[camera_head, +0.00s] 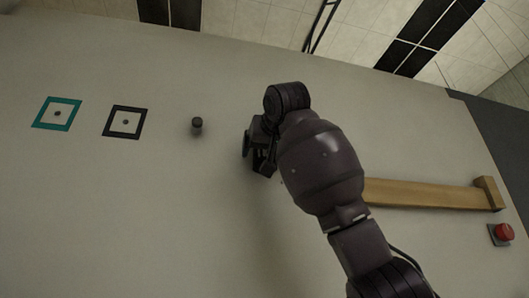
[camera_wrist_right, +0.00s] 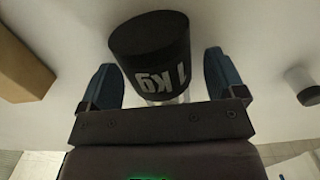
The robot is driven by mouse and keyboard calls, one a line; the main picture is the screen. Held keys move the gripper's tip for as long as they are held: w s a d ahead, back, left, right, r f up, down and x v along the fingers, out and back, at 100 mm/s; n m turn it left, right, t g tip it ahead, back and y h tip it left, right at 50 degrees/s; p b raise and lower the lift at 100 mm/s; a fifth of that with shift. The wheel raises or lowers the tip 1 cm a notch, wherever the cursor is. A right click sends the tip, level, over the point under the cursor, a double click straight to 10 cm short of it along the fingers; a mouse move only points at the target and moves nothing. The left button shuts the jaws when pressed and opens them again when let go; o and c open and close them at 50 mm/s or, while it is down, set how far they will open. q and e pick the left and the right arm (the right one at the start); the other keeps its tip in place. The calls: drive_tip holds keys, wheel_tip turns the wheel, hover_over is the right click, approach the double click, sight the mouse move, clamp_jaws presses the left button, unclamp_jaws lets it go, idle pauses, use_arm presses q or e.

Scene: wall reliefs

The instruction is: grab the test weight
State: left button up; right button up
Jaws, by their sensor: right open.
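The test weight (camera_wrist_right: 152,48) is a black cylinder marked "1 kg" in white. In the right wrist view it lies between the two blue fingers of my right gripper (camera_wrist_right: 161,66), which is open around it. The fingers do not appear closed on it; whether either one touches it I cannot tell. In the head view my right gripper (camera_head: 255,152) is at the middle, close to the pale surface, and the weight is hidden by the gripper and arm. My left gripper is not in view.
A small dark cylinder (camera_head: 197,126) stands left of the gripper; a similar one (camera_wrist_right: 304,86) shows at the wrist view's right. Teal (camera_head: 57,114) and black (camera_head: 125,122) square frames lie farther left. A wooden bar (camera_head: 425,194) and red button (camera_head: 504,232) are at right.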

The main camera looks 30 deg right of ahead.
drive_tip(key=shift+w+d, duration=0.1)
drive_tip(key=shift+w, duration=0.3)
drive_tip(key=c, duration=1.6)
clamp_jaws()
drive_tip(key=shift+s+r, duration=0.15)
